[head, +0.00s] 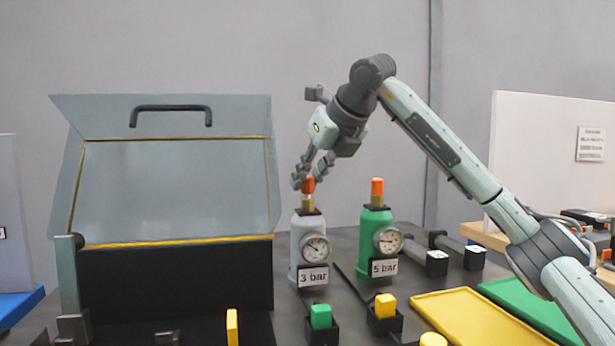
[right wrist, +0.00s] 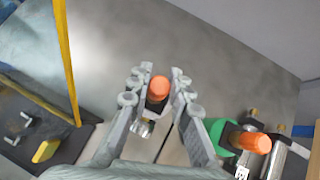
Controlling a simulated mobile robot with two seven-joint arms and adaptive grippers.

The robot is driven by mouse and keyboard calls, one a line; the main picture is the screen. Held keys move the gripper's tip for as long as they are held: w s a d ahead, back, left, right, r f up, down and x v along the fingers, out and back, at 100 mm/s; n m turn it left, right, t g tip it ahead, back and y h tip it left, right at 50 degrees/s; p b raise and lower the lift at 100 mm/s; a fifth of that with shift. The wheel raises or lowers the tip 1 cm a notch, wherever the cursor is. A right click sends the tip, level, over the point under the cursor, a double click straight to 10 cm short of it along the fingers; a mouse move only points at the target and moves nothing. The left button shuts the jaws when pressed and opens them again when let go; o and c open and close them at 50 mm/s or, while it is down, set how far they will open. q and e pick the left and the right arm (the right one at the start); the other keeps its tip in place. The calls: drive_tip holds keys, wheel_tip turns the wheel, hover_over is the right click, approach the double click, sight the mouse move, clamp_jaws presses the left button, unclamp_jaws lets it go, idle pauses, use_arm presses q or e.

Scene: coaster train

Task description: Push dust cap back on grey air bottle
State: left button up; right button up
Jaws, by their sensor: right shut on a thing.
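The grey air bottle (head: 308,234) stands upright on the dark table, with a round gauge and a "3 bar" label on its front. The orange dust cap (head: 308,185) is at the top of its brass valve (head: 308,203); I cannot tell how far it is seated. My right gripper (head: 304,178) reaches down from above and is shut on this cap. In the right wrist view the cap (right wrist: 158,88) sits between the two fingers, which partly hide the bottle below. My left gripper is out of view.
A green bottle (head: 376,226) with an orange cap and a "5 bar" label stands close on the right. Green and yellow blocks in black holders stand in front; yellow and green trays lie right.

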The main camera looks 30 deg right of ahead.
drive_tip(key=shift+f+b, duration=0.3)
drive_tip(key=shift+f, duration=0.25)
drive_tip(key=o, duration=0.9)
drive_tip(key=v, duration=1.2)
